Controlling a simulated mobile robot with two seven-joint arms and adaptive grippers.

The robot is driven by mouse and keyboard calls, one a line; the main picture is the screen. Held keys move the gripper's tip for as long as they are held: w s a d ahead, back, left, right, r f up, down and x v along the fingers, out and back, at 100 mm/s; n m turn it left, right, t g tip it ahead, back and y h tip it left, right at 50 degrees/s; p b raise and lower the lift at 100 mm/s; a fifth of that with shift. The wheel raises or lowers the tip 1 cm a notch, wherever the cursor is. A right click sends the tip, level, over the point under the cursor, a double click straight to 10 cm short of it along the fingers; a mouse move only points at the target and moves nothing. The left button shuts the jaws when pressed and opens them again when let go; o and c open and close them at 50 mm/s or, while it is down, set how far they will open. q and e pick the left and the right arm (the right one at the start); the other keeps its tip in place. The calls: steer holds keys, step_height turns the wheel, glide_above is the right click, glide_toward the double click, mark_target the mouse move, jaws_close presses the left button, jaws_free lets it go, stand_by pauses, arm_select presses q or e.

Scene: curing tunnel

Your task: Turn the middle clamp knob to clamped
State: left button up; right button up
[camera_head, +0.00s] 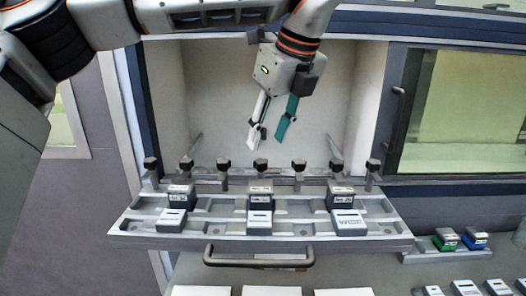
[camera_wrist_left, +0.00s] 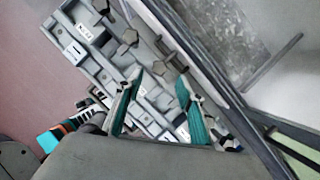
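A row of dark clamp knobs on short posts runs along the back of the metal fixture tray (camera_head: 150,240) in the head view. The middle clamp knob (camera_head: 261,164) stands behind the middle block. My left gripper (camera_head: 266,145) hangs from above, just over and in front of this knob in the picture, fingers apart and empty. In the left wrist view its two teal fingers (camera_wrist_left: 160,78) are spread, with part of the tray between and beyond them. The knob's pointer and markings are too small to read. My right gripper is not recognisable in the head view.
Labelled blocks (camera_head: 181,195) sit on the tray, with a handle (camera_head: 258,262) in front. Other knobs (camera_head: 298,164) stand close on both sides. The recess behind is empty.

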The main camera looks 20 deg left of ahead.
mark_target(261, 160)
arm_select(q)
steer(key=shift+x, duration=3.1)
jaws_close()
